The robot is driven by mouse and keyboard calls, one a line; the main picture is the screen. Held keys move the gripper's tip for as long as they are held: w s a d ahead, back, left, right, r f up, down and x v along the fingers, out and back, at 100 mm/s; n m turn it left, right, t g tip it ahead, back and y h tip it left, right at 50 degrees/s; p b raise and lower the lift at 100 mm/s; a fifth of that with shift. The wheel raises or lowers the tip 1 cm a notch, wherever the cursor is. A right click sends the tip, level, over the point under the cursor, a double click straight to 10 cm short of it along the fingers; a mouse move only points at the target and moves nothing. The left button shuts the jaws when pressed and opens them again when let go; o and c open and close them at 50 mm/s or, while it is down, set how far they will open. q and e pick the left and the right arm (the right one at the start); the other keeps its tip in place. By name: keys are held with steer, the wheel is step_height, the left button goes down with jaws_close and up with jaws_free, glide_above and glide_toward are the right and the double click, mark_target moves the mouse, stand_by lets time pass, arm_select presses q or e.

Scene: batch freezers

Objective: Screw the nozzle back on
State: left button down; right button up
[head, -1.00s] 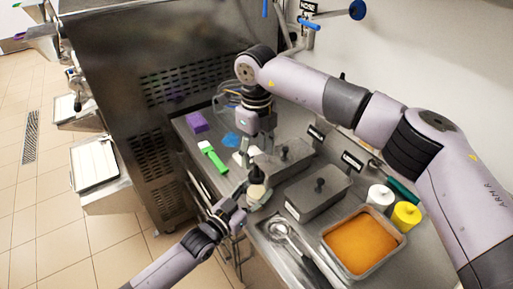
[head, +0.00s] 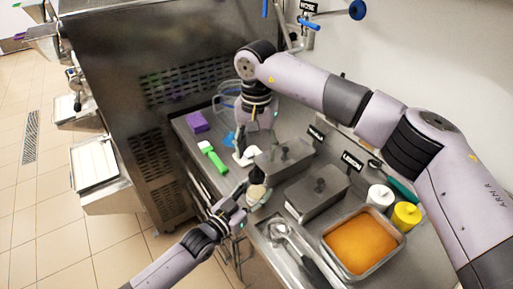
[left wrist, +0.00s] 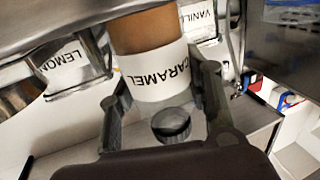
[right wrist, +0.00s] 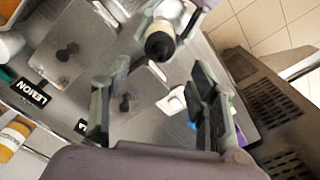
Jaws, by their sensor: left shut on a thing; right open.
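The bottle (head: 257,192) stands roughly upright at the counter's front edge, with the dark nozzle (head: 257,174) at its top. My left gripper (head: 238,214) is shut on the bottle. The left wrist view shows its CARAMEL label (left wrist: 160,77) upside down between the fingers. My right gripper (head: 262,140) is open and empty, behind and above the bottle. In the right wrist view the dark nozzle (right wrist: 160,45) sits on the bottle, ahead of and apart from the open fingers (right wrist: 155,95). I cannot tell how tightly it is threaded.
Lidded metal pans (head: 318,190) stand right of the bottle. An orange-filled tray (head: 360,243), a white tub (head: 380,196) and a yellow tub (head: 405,215) are farther right. A green-and-white brush (head: 212,157) and purple block (head: 197,122) lie behind. The freezer (head: 150,90) bounds the left.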

mark_target(257, 167)
steer(key=shift+n, duration=0.7)
step_height(257, 167, down, 8)
stand_by(0.3)
steer(key=shift+c, duration=0.5)
